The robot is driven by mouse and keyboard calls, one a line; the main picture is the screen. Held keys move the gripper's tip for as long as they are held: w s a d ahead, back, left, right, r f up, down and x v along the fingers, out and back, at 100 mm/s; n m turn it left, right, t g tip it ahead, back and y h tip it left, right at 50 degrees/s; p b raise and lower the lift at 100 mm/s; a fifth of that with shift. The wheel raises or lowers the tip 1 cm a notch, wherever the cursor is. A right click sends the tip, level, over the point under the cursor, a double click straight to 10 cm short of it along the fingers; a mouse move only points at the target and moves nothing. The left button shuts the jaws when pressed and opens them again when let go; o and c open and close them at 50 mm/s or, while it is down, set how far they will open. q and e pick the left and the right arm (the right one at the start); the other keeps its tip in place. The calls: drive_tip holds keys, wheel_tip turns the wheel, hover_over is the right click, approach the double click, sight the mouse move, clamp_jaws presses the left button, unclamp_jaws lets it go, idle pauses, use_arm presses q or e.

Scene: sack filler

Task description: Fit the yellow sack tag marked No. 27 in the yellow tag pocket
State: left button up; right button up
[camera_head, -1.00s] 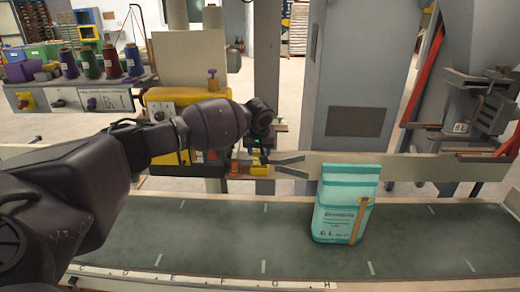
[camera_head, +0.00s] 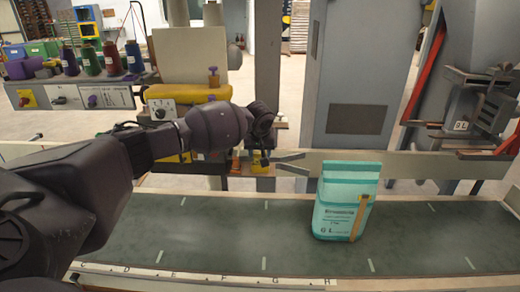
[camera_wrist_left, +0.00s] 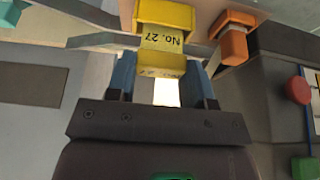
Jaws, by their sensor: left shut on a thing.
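The yellow sack tag (camera_wrist_left: 162,40) shows its "No. 27" label upside down in the left wrist view. My left gripper (camera_wrist_left: 160,85) is shut on it, with a blue finger on each side. The yellow tag pocket (camera_wrist_left: 166,12) is straight beyond the tag, and the two overlap in this view. I cannot tell how deep the tag sits in it. In the head view my left gripper (camera_head: 259,158) is directly above the yellow pocket (camera_head: 259,171) on the rail behind the belt, and the tag is mostly hidden. My right gripper is not in view.
An orange pocket (camera_wrist_left: 235,30) stands beside the yellow one and also shows in the head view (camera_head: 236,168). Grey guide bars (camera_head: 290,163) extend right of the pockets. A teal sack (camera_head: 345,203) stands on the dark belt (camera_head: 215,230); the belt's left part is clear.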

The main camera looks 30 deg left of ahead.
use_arm(q)
drive_tip(key=shift+f, duration=0.25)
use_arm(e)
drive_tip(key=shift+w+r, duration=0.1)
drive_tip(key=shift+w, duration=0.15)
use_arm(q)
drive_tip(key=shift+f, duration=0.7)
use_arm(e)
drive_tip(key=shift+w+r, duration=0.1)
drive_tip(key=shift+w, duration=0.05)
use_arm(q)
drive_tip(key=o, duration=1)
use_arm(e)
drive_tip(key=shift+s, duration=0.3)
